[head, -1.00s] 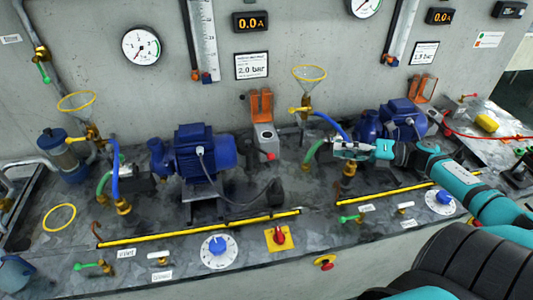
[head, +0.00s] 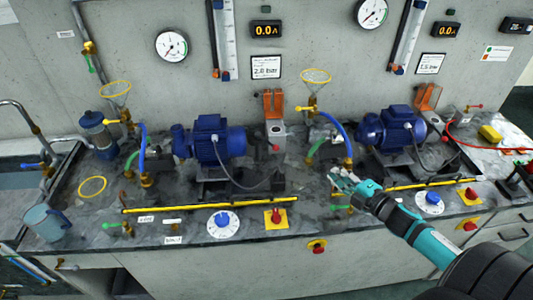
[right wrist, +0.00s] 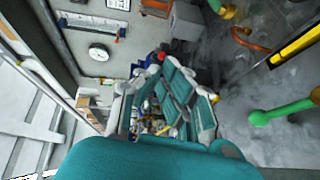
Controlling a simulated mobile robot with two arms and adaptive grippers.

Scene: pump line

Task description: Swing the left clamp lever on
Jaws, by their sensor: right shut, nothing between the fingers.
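The left grey box (head: 272,127) stands against the wall right of the left blue pump, with an upright orange bracket (head: 273,101) and a red knob (head: 276,148) low on its front. A similar box with an orange bracket (head: 428,96) stands by the right pump. I cannot tell for certain which part is the left clamp lever. My right gripper (head: 337,178) is shut and empty, over the worktop in front of the right pump, right of and nearer than the left box. My left gripper is out of view.
The left pump (head: 212,139) and right pump (head: 392,127) stand on the worktop with hoses and cables. A funnel with a yellow ring (head: 315,76) rises between them. Yellow bars (head: 210,204) run along the front. A blue cup (head: 46,222) stands at left.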

